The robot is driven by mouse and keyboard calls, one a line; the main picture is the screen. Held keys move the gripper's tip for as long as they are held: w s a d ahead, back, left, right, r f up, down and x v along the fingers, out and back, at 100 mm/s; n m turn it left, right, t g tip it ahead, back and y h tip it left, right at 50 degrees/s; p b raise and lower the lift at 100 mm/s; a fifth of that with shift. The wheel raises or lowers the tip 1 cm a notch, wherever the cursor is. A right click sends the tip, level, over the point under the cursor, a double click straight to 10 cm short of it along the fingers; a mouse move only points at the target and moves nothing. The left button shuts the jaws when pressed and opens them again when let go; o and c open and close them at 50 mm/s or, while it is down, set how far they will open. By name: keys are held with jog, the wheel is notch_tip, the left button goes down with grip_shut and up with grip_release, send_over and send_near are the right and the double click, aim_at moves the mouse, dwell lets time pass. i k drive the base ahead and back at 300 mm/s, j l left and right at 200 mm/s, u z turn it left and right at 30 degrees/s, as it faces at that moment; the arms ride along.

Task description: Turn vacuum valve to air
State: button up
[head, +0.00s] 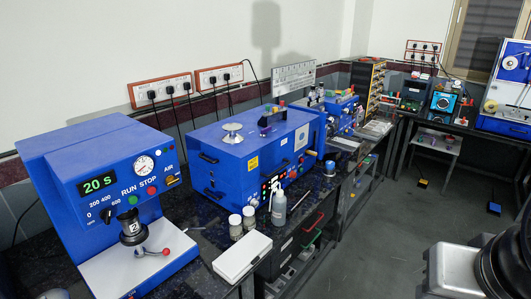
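The blue machine (95,170) stands on the dark bench at the left. Its front has a 20 s display (98,185), a round pressure gauge (144,165) and RUN and STOP buttons. A small orange and dark valve knob (172,181) sits under the word AIR at the panel's right end. Its exact setting is too small to tell. A red-tipped lever (152,251) lies on the machine's white base. My gripper's fingers do not show. Only grey and black parts of my own body show at the lower right.
A blue box oven (225,160) stands right of the machine. Bottles (278,207) and a white box (242,256) sit on the bench before it. More equipment (345,110) lines the bench behind. The grey floor (385,235) is mostly clear.

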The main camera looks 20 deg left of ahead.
aim_at(170, 180)
jog(key=u, duration=2.1)
jog(key=k+z, duration=0.35)
jog(key=z, duration=0.15)
jog(key=i+u, duration=0.15)
jog(key=i, duration=0.2)
